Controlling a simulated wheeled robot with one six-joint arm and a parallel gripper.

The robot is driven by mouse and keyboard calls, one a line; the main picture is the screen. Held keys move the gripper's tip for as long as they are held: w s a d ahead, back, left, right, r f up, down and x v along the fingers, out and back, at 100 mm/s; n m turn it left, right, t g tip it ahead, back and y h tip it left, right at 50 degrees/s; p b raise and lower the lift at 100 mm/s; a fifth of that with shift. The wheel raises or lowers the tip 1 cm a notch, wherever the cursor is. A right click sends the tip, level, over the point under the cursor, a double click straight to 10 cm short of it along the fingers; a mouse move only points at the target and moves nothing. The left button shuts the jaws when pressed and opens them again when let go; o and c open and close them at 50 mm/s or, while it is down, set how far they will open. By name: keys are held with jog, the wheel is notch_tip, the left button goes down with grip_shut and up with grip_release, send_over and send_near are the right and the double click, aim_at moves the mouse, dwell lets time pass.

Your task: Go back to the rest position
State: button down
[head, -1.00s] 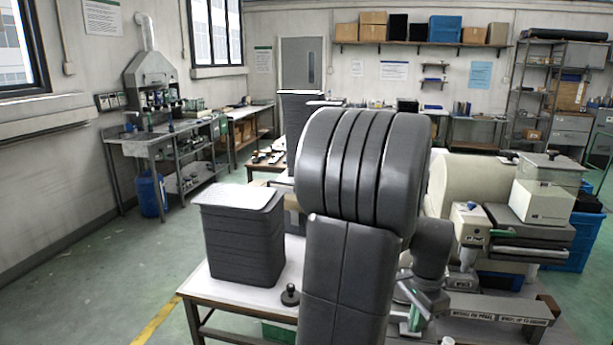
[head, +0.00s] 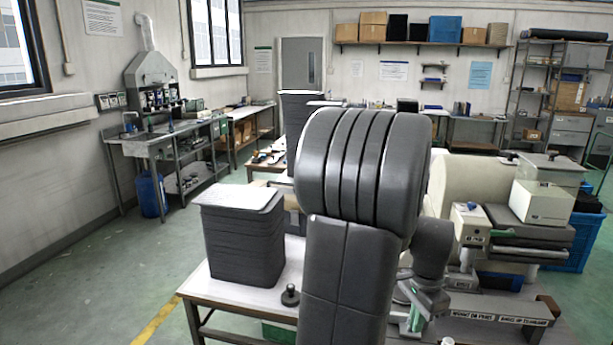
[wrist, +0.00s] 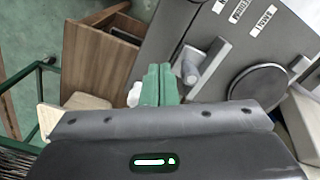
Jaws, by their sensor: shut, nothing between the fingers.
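My gripper shows in the wrist view (wrist: 158,75) as two green fingers pressed together with nothing between them. In the head view my gripper (head: 416,322) is small and low, right of my dark arm, which hides part of it. In the wrist view a grey panel (wrist: 250,50) with white labels, a raised handle (wrist: 205,70) and a round dark disc (wrist: 258,88) lies beyond the fingertips. I cannot tell whether the fingers touch anything.
A stack of dark trays (head: 243,245) stands on the white table (head: 225,292) left of my arm, with a small black knob (head: 290,296) in front. A machine with a cream drum (head: 477,185) stands to the right. A wooden box (wrist: 105,55) shows in the wrist view. Open floor lies left.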

aim_at(413, 336)
notch_tip(413, 336, down, 5)
jog(key=b, duration=0.3)
jog(key=shift+f+b, duration=0.1)
jog(key=shift+b, duration=0.2)
jog(key=shift+w+d+r, duration=0.15)
jog(key=shift+w+r, duration=0.1)
jog(key=shift+w, duration=0.3)
